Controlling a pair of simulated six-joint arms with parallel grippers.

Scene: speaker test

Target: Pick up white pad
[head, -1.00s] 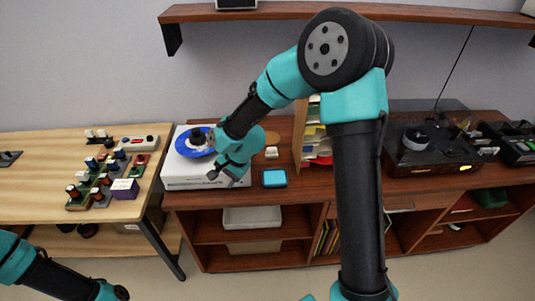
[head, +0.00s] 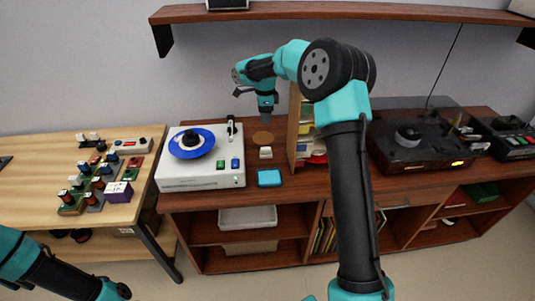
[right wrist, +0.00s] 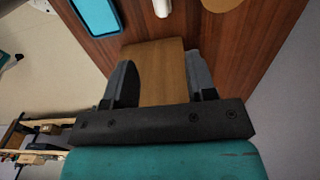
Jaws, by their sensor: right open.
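A small white block, which looks like the white pad (head: 265,152), lies on the brown cabinet top between a round wooden disc (head: 263,137) and a blue box (head: 269,177). In the right wrist view the white pad (right wrist: 162,8) is cut off by the top edge. My right gripper (head: 266,116) points down above the area behind the pad, near the wooden disc. Its two fingers (right wrist: 160,85) are apart and nothing is held. My left gripper (head: 119,291) is low at the bottom left, far from the pad; its fingers are not clear.
A white turntable (head: 204,178) with a blue record stands left of the pad. An upright wooden rack (head: 293,125) with record sleeves stands close on the right, beside a dark turntable (head: 410,158). A wall shelf (head: 320,10) hangs above.

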